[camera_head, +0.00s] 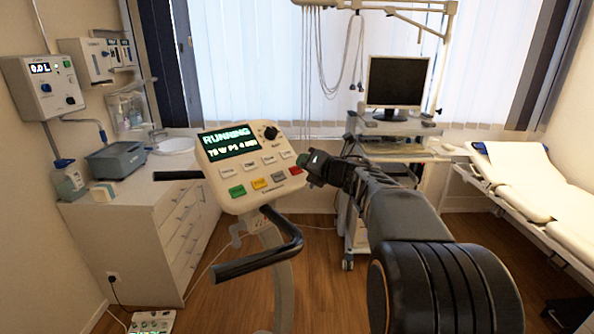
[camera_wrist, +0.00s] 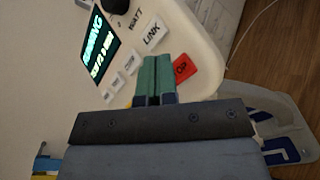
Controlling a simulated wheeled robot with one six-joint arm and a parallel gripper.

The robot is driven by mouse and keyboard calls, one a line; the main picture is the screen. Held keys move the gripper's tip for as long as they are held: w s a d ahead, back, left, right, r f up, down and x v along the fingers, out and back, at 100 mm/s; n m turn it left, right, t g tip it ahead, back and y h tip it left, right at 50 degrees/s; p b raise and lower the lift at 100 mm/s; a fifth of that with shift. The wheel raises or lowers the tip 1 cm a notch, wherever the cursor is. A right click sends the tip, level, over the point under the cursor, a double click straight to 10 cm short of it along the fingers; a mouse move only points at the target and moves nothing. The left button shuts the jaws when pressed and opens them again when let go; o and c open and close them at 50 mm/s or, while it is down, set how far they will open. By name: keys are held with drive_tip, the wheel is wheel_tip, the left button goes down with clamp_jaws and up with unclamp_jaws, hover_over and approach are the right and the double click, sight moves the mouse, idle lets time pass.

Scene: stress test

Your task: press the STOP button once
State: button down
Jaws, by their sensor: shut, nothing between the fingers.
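The red STOP button (camera_head: 295,170) is at the right end of the lower row of coloured buttons on the white console (camera_head: 238,199). My gripper (camera_head: 306,163) is at the console's right edge, close by the button. In the wrist view my gripper (camera_wrist: 156,72) has its green fingers together with nothing between them, lying just left of the visible red. I cannot tell whether the fingertips touch the console. The screen (camera_head: 229,141) reads "RUNNING".
Green, yellow and grey buttons (camera_head: 259,183) lie left of the red one, with white keys above and a black knob (camera_head: 271,133). Black handlebars (camera_head: 262,260) stick out below the console. A monitor cart (camera_head: 398,123) stands behind, and a bed (camera_head: 520,180) at right.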

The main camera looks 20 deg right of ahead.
drive_tip(key=shift+f, duration=0.1)
drive_tip(key=shift+w+a+f+b, duration=0.1)
drive_tip(key=shift+w+f+b, duration=0.2)
drive_tip(key=shift+b, duration=0.1)
drive_tip(key=shift+w+f+b, duration=0.2)
drive_tip(key=shift+f+b, duration=0.05)
drive_tip(key=shift+b, duration=0.05)
idle(0.9)
drive_tip(key=shift+s+r, duration=0.1)
drive_tip(key=shift+r, duration=0.05)
drive_tip(key=shift+s+r+p, duration=0.35)
drive_tip(key=shift+s+r, duration=0.05)
drive_tip(key=shift+r, duration=0.1)
drive_tip(key=shift+r, duration=0.1)
idle(0.4)
drive_tip(key=shift+s+d+r+p, duration=0.3)
drive_tip(key=shift+s+r+p, duration=0.45)
drive_tip(key=shift+r, duration=0.2)
drive_tip(key=shift+s+d+r+p, duration=0.25)
drive_tip(key=shift+s+r+p, duration=0.4)
drive_tip(key=shift+r, duration=0.25)
drive_tip(key=shift+s+r, duration=0.1)
drive_tip(key=shift+r, duration=0.05)
